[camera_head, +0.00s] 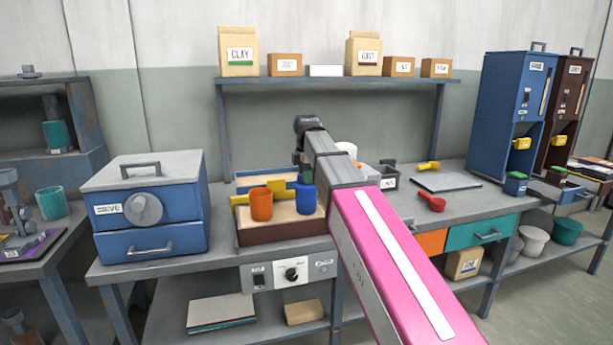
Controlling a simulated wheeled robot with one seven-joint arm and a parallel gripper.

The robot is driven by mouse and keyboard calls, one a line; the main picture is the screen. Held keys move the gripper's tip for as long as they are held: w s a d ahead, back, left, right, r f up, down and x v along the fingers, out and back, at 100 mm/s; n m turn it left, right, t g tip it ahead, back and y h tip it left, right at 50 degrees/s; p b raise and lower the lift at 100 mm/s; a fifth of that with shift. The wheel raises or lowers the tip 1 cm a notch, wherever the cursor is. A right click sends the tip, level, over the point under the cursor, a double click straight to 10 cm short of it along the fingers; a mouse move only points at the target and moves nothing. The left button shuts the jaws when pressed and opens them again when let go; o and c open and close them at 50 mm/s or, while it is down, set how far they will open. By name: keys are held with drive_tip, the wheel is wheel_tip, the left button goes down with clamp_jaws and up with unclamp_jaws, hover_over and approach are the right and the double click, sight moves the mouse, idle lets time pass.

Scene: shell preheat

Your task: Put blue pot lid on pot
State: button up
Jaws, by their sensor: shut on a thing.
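I cannot make out a blue pot lid for certain. A blue cup-shaped pot (306,199) and an orange one (261,204) show at a brown, sand-coloured tray (280,236) on the middle bench. Yellow pieces (241,199) stand beside and behind them. My gripper (302,168) hangs from the dark wrist, just above and behind the blue pot. It is partly hidden by my arm. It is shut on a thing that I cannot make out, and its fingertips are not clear. Whether it touches the blue pot is unclear.
A blue oven-like box (150,215) stands left on the bench. Right are a dark labelled bin (388,178), red scoop (432,203), yellow scoop (429,167) and grey plate (447,182). A shelf (335,80) with bags and boxes runs above. Tall blue dispenser (507,110) stands far right.

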drive_tip(key=o, duration=0.6)
drive_tip(key=shift+o, duration=0.2)
drive_tip(key=shift+r, duration=0.1)
wheel_tip(320, 180, up, 11)
idle(0.8)
idle(0.3)
